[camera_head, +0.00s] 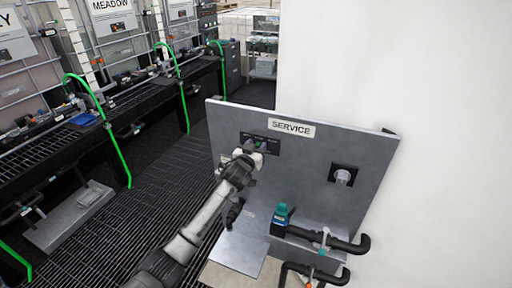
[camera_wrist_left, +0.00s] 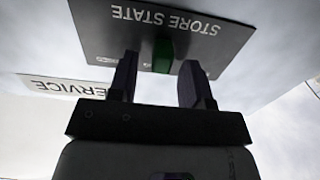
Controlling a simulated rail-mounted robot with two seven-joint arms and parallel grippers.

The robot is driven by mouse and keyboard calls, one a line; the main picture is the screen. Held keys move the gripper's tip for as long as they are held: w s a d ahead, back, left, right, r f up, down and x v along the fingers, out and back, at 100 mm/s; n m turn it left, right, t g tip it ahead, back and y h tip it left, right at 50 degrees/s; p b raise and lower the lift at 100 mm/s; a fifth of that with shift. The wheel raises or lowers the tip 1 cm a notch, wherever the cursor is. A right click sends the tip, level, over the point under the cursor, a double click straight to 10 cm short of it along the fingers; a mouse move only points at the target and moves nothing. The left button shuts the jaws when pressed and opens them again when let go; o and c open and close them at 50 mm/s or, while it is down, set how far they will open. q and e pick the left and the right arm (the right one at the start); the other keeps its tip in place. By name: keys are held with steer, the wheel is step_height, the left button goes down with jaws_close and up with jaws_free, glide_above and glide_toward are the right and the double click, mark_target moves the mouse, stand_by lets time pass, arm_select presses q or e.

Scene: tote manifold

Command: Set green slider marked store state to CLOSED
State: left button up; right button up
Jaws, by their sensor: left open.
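The green slider (camera_wrist_left: 163,55) sits on a dark plate (camera_wrist_left: 110,40) marked STORE STATE, which appears upside down in the left wrist view. In the head view the slider (camera_head: 262,145) is a small green patch on the plate, under the SERVICE sign (camera_head: 291,128). My left gripper (camera_wrist_left: 160,80) is open, with one finger on each side of the slider. I cannot tell whether the fingers touch it. In the head view my left gripper (camera_head: 256,148) is at the plate and hides part of it. The end labels of the slider are not readable. My right gripper is not in view.
The grey service panel (camera_head: 320,190) also carries a dark square fitting with a pale knob (camera_head: 343,176). A teal-capped device (camera_head: 281,214) and black pipes (camera_head: 330,242) stand below. A white wall (camera_head: 430,80) is at right. Racks with green hoses (camera_head: 113,145) line the left.

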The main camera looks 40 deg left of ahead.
arm_select(q)
jaws_close()
stand_by(0.5)
